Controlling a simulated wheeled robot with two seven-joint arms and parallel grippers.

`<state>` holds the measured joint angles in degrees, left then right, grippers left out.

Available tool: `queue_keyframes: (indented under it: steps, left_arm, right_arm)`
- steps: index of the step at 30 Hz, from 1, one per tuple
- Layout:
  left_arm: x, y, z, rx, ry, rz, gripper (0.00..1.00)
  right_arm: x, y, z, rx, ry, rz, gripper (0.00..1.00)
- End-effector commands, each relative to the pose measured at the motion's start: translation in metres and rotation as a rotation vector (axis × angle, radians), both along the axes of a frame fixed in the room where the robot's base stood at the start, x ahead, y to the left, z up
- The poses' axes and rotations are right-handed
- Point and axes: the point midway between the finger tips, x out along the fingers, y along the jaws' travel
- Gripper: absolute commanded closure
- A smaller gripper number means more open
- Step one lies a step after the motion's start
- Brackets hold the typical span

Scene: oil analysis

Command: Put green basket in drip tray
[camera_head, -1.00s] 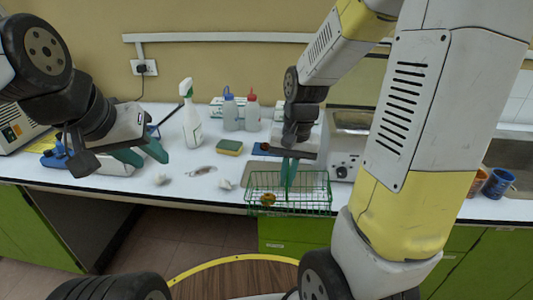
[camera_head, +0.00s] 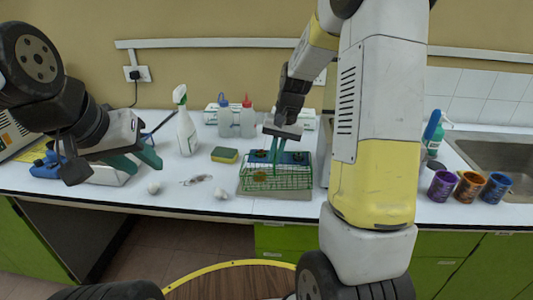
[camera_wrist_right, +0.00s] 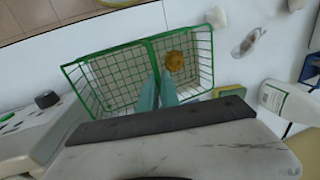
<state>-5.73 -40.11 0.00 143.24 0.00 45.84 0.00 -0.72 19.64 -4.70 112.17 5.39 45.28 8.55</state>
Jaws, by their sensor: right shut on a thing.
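The green wire basket (camera_head: 262,180) is over the counter, right of the sponge. A yellow-orange round thing (camera_head: 260,177) lies in it. My right gripper (camera_head: 258,160) reaches down into the basket; in the right wrist view its teal fingers (camera_wrist_right: 158,92) are shut on the basket's middle bar (camera_wrist_right: 153,62). A flat grey tray (camera_head: 241,190), seemingly the drip tray, shows beneath and around the basket in the head view. I cannot tell whether the basket touches it. My left gripper (camera_head: 138,161) is open and empty over the counter's left part.
A yellow-green sponge (camera_head: 224,155), spray bottle (camera_head: 186,133) and two wash bottles (camera_head: 236,122) stand left of and behind the basket. Several coloured cups (camera_head: 469,187) and a sink (camera_head: 500,160) are at the right.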

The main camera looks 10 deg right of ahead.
Motion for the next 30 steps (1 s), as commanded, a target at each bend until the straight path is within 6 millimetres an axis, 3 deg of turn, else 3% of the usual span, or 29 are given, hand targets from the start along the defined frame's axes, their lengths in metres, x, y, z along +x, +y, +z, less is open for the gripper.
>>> queue_keyframes:
  steps: [3,10,18,24,27,30]
  left_arm:
    - [0.000,0.000,0.000,0.000,0.000,0.000,0.64]
    - [0.000,0.000,0.000,0.000,0.000,0.000,0.64]
    - [0.000,0.000,0.000,0.000,0.000,0.000,0.64]
    - [0.000,0.000,0.000,0.000,0.000,0.000,0.64]
    - [0.000,0.000,0.000,0.000,0.000,0.000,0.64]
    - [0.000,0.000,0.000,0.000,0.000,0.000,0.64]
  right_arm:
    - [0.014,-0.004,-0.001,0.000,-0.001,-0.001,1.00]
    - [0.027,-0.008,-0.002,0.000,0.000,-0.002,1.00]
    - [0.025,-0.007,-0.036,0.002,0.002,-0.001,1.00]
    - [0.025,-0.007,-0.037,0.001,0.000,0.000,1.00]
    - [0.025,-0.007,-0.038,0.000,0.001,-0.001,0.76]
    - [0.025,-0.007,-0.037,0.000,0.001,-0.001,0.72]
